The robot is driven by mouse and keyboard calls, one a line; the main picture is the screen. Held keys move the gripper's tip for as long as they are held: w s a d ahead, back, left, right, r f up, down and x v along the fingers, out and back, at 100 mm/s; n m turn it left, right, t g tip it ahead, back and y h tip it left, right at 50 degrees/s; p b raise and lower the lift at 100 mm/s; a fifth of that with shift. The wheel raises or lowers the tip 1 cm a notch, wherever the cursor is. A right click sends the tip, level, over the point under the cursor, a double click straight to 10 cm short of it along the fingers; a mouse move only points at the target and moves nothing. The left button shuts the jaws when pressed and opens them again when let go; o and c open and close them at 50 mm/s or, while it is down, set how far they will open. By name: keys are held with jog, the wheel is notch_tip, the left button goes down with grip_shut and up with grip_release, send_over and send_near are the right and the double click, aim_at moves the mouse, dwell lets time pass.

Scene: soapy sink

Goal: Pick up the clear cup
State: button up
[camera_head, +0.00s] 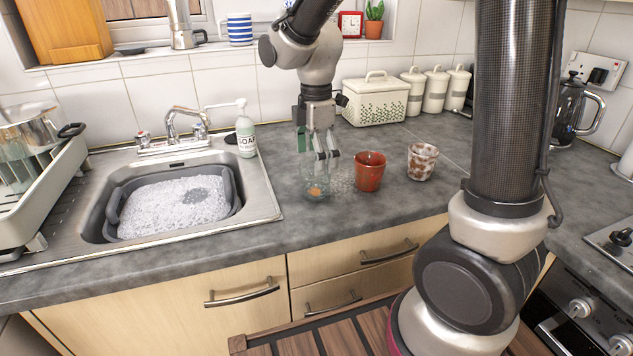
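The clear cup (316,190) stands upright on the grey counter, between the sink and a red-brown cup. It is see-through, with an orange patch showing low inside it. My gripper (318,153) points straight down just above the clear cup's rim. Its fingers look spread apart with nothing between them. Whether the fingertips reach past the rim is hard to tell.
A red-brown cup (369,172) stands close right of the clear cup, and a speckled cup (422,161) stands farther right. The sink basin (236,190) with suds and a soap bottle (246,136) are to the left. Bare counter lies in front.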

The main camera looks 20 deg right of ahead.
aim_at(315, 179)
notch_tip(315, 179, down, 6)
jog(key=shift+s+a+r, duration=0.1)
jog(key=shift+s, duration=0.05)
jog(key=shift+c, duration=0.2)
jog(key=c, duration=1.1)
